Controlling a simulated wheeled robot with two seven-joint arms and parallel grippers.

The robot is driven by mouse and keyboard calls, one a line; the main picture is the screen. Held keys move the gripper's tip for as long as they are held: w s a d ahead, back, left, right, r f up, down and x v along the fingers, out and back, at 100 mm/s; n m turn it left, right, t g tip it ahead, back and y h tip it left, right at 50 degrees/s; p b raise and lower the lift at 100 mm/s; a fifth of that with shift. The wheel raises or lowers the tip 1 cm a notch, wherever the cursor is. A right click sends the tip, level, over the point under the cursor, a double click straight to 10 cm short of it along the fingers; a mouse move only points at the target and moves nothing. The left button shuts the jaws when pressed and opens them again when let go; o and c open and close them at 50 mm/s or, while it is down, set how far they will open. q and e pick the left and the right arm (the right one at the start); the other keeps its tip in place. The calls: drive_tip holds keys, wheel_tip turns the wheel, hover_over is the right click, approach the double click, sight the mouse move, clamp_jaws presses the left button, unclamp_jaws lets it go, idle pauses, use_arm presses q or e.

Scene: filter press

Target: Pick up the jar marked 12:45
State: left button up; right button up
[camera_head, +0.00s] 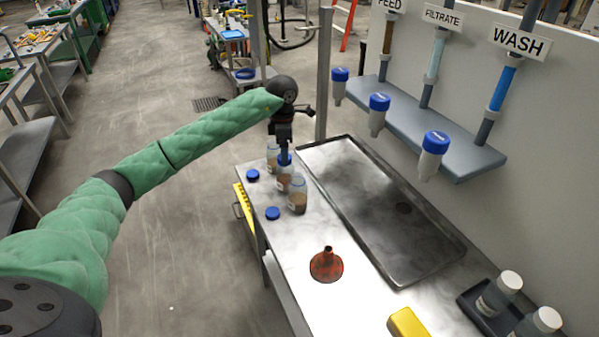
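Three small clear jars with brown contents stand in a row at the left edge of the metal bench: a far jar (272,156), a middle jar (284,179) with a blue cap (284,159), and a near jar (298,197) that looks uncapped. Their markings are too small to read, so I cannot tell which is 12:45. My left gripper (285,152) points down right at the middle jar's cap. Its fingers are small and dark, and I cannot tell whether they grip the cap. My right gripper is out of view.
Loose blue caps (253,175) (272,213) lie beside the jars. A sunken metal tray (385,215) is to the right. A red funnel (326,266), a yellow object (407,323) and a dark tray (470,302) with white-capped bottles are nearer. Blue-topped sampling fittings (433,155) hang from a shelf.

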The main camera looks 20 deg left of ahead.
sight(285, 169)
use_arm(q)
drive_tip(key=shift+f, duration=0.8)
drive_tip(key=shift+d+f+b, duration=0.1)
drive_tip(key=shift+f+b, duration=0.2)
drive_tip(key=shift+f, duration=0.45)
drive_tip(key=f, duration=0.4)
drive_tip(key=shift+s+b, duration=0.25)
drive_tip(key=shift+b, duration=0.1)
drive_tip(key=shift+f, duration=0.25)
drive_tip(key=c, duration=1.2)
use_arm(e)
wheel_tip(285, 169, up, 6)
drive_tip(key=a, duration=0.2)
